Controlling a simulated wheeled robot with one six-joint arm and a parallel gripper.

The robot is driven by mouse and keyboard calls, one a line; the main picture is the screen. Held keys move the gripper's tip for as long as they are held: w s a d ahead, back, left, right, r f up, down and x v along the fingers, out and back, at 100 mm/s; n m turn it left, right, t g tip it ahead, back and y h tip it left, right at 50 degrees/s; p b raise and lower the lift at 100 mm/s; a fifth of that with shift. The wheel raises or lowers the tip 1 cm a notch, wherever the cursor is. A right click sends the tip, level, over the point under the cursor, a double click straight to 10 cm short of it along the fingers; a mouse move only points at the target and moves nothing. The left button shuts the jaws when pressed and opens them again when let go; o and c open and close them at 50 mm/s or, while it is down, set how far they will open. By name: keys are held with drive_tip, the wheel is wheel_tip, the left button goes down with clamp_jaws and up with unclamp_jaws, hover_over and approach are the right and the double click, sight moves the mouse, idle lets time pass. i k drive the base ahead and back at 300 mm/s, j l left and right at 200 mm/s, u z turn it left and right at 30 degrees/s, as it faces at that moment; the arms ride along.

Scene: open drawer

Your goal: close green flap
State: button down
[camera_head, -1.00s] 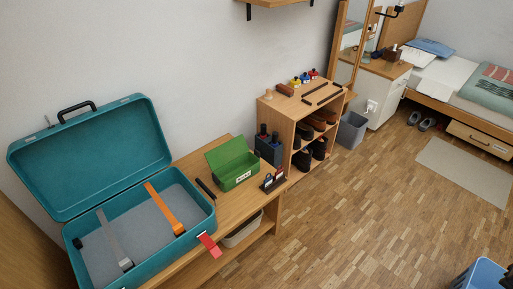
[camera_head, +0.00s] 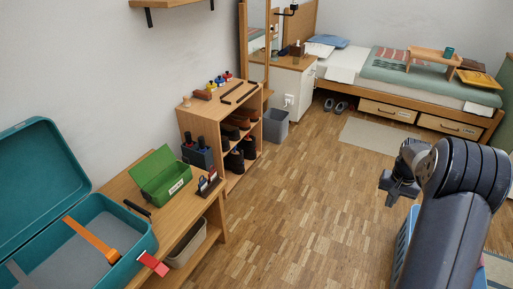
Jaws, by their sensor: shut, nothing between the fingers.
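A small green box (camera_head: 171,188) stands on the wooden bench at the left. Its green flap (camera_head: 154,167) is raised and leans back towards the wall, so the box is open. My gripper (camera_head: 396,192) is at the right of the view, over the floor and far from the green box. It is shut and holds nothing I can see. My dark arm runs down from it to the bottom right.
An open teal suitcase (camera_head: 143,241) with an orange strap lies left of the green box. A dark holder (camera_head: 208,187) stands close to its right. A shoe shelf (camera_head: 189,123) stands beyond the bench. The parquet floor (camera_head: 290,190) between is clear.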

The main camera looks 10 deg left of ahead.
sight(142, 172)
drive_tip(key=u, duration=0.45)
drive_tip(key=i+u, duration=0.15)
drive_tip(key=u, duration=0.35)
drive_tip(key=i+u, duration=0.1)
drive_tip(key=u, duration=0.35)
drive_tip(key=i+u, duration=0.1)
drive_tip(key=u, duration=0.4)
drive_tip(key=i+l+u, duration=0.95)
drive_tip(key=l, duration=0.15)
drive_tip(key=i+l, duration=0.1)
drive_tip(key=l, duration=0.35)
